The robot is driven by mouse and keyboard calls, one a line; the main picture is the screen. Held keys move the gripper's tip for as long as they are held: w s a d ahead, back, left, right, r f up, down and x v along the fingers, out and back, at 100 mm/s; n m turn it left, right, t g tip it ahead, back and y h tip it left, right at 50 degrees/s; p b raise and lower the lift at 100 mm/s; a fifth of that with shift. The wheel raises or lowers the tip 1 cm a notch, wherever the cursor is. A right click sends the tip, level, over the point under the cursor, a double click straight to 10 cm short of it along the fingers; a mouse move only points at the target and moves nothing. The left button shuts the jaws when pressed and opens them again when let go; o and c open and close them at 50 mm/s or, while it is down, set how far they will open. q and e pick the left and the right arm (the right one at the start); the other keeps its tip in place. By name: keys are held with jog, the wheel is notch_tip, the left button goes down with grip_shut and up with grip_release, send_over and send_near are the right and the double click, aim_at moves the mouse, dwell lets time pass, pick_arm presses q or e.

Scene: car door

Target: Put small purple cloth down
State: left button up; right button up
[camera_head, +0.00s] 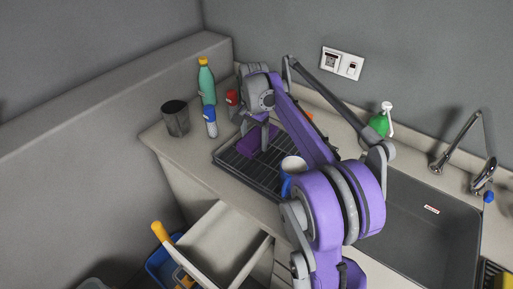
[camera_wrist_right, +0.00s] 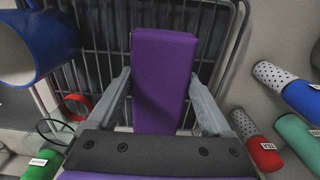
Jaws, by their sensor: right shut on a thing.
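The small purple cloth (camera_head: 250,145) is a flat-sided purple block over the dark wire dish rack (camera_head: 226,164). My right gripper (camera_head: 262,135) reaches down over the rack from the right and is shut on it. In the right wrist view, the cloth (camera_wrist_right: 163,60) sits between the two grey fingers of the gripper (camera_wrist_right: 163,88), with the rack bars behind it. I cannot tell whether the cloth touches the rack. My left gripper is not in view.
A grey cup (camera_head: 175,118), a green bottle (camera_head: 207,84) and a blue-capped shaker (camera_head: 210,121) stand left of the rack. An open drawer (camera_head: 222,243) is below, and a sink (camera_head: 425,215) lies right.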

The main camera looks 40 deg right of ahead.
aim_at(254, 138)
jog(key=shift+f, duration=2)
jog(key=shift+f, duration=0.3)
jog(key=o, duration=1)
jog(key=shift+r, duration=0.1)
jog(key=shift+c, duration=0.2)
jog(key=shift+r, duration=0.15)
notch_tip(254, 138, up, 12)
jog(key=shift+a+r+p, duration=0.1)
jog(key=shift+p, duration=0.3)
